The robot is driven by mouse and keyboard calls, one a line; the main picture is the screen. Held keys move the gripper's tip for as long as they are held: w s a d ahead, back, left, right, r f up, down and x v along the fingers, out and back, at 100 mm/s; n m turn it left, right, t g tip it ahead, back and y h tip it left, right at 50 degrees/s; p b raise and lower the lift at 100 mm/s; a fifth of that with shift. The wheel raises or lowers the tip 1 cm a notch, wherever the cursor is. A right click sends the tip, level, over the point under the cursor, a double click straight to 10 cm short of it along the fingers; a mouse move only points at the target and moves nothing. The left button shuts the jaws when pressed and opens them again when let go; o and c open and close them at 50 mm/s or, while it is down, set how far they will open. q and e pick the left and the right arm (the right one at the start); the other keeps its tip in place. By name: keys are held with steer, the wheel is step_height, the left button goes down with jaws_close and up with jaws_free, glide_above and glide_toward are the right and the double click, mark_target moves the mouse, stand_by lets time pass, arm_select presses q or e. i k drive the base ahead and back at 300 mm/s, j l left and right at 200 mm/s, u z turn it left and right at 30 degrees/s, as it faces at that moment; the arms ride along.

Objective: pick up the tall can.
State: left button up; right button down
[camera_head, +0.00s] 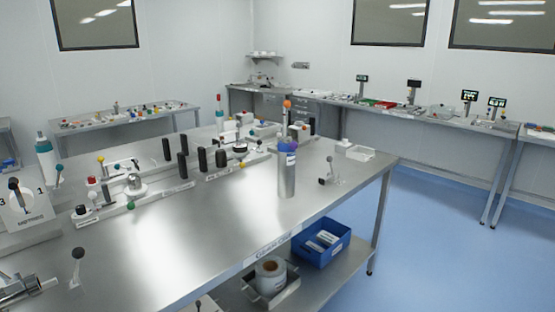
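A tall silver can (287,172) stands upright on the steel table (225,215), right of the middle of the view. It has a white label band and a blue-purple top. Another tall can-like bottle, white with a teal band (44,155), stands at the far left of the same table. Neither of my grippers shows in the head view.
A small black-knobbed lever (328,172) stands just right of the can. Several black posts and knobbed fixtures line the table's back. A blue bin (321,243) sits on the lower shelf. The table's front middle is clear.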

mark_target(286, 156)
steer(key=i+l+u, duration=0.1)
steer(key=i+l, duration=0.45)
steer(key=i+l+u, duration=0.1)
steer(key=i+l, duration=0.45)
steer(key=l, duration=0.25)
